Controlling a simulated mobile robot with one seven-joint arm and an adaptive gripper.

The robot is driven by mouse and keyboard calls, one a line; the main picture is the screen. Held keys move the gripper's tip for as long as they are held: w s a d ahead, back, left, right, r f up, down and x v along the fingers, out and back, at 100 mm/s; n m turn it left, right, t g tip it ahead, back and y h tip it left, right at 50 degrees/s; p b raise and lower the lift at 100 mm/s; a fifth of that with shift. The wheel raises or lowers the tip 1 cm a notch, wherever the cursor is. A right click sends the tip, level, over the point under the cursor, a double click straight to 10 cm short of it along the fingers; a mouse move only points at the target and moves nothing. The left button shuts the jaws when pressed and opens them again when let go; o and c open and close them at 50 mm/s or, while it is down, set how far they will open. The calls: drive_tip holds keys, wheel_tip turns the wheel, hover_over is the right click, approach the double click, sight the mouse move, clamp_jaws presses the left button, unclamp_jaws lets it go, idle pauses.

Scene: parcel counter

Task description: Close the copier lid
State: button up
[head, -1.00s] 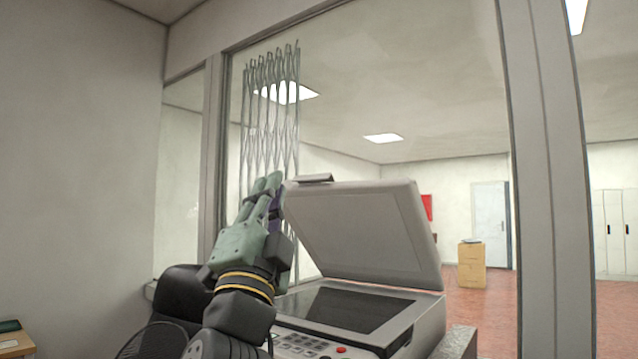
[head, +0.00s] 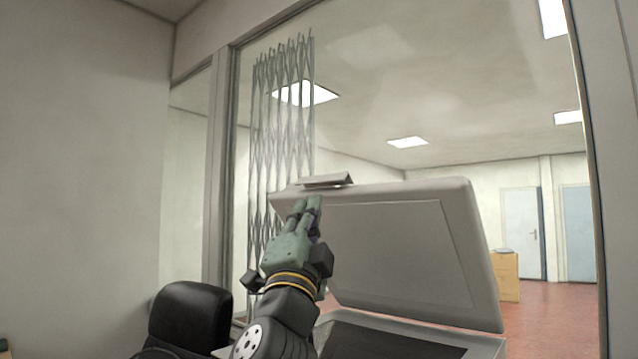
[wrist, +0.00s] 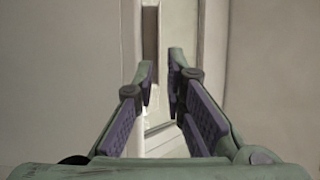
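The copier lid (head: 400,255) stands open, tilted up from the copier body (head: 480,346), with its underside facing me. A raised handle-like strip (head: 325,181) sits on its upper left edge. The dark glass (head: 380,345) shows below the lid, cut off by the frame's bottom. My gripper (head: 308,203) points upward in front of the lid's left part, just below the strip; I cannot tell if it touches. In the wrist view my gripper (wrist: 161,66) has its two fingers apart with a narrow gap, and nothing is held between them.
A glazed partition with a folding metal grille (head: 280,130) stands behind the copier. A black chair back (head: 188,318) is at lower left. Beyond the glass are a cardboard-coloured box (head: 507,277) and a door (head: 522,232). Free air lies above the lid.

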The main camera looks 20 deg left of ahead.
sight(319, 182)
drive_tip(key=p+x, duration=0.3)
drive_tip(key=x, duration=0.5)
drive_tip(key=shift+w+r, duration=0.15)
drive_tip(key=shift+w, duration=0.15)
drive_tip(key=shift+c, duration=0.4)
clamp_jaws()
